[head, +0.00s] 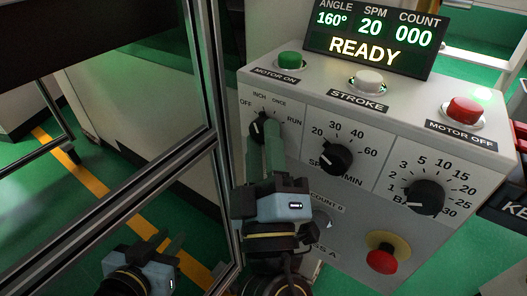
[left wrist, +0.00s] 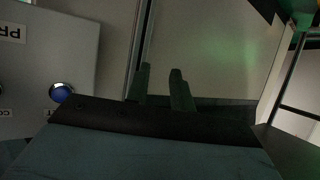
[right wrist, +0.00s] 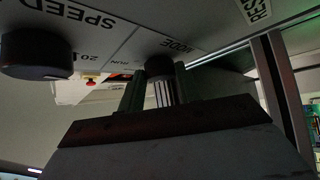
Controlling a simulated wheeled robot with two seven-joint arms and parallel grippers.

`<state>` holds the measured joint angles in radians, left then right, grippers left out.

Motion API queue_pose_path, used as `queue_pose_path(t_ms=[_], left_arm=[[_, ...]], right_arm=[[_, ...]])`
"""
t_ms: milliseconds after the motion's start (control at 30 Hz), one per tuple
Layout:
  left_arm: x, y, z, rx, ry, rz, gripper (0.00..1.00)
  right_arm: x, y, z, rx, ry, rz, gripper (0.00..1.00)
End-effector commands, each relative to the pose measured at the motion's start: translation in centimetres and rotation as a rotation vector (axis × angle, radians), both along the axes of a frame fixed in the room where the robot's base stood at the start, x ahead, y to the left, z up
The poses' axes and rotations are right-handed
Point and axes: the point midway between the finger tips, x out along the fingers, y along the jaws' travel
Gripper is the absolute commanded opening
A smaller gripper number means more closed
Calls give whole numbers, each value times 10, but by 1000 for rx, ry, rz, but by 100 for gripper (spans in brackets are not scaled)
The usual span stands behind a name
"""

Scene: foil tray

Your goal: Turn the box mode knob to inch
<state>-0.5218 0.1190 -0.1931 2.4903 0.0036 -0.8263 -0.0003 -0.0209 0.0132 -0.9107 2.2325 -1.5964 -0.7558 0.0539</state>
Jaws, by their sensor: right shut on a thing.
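The black mode knob (head: 257,129) sits at the left of the control box's front face (head: 352,190). Its labels read OFF, INCH, ONCE and RUN. My right gripper (head: 269,146) has its fingers on the knob, shut around it. The right wrist view shows the knob (right wrist: 159,67) between the two fingertips, just under the MODE label. The fingers partly cover the knob, and I cannot tell clearly which label its pointer is at. My left gripper (head: 160,245) is at lower left, apart from the box. Its fingers (left wrist: 160,88) are apart and empty.
The speed knob (head: 336,158) and another dial (head: 425,197) are right of the mode knob. A red emergency button (head: 382,256) protrudes below. Green (head: 290,60), white (head: 369,80) and red (head: 465,110) buttons are on top. A metal frame post (head: 222,150) stands close left. The display (head: 370,35) reads READY.

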Motion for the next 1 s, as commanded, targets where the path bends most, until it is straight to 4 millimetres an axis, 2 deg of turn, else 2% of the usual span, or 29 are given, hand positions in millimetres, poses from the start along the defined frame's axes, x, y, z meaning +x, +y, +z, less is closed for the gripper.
queue_pose_path(t_ms=[300,767,800,933,1000], left_arm=[[12,-9,27,-48,-173,-14,23],[13,-10,31,-54,-196,-16,23],[13,-10,31,-54,-196,-16,23],[13,-10,31,-54,-195,-16,23],[13,-10,31,-54,-195,-16,23]], right_arm=[[0,0,1,16,-16,-1,11],[0,0,2,19,-17,-1,11],[0,0,2,19,-17,-1,36],[0,0,1,19,-16,-1,54],[0,0,1,18,-16,0,56]])
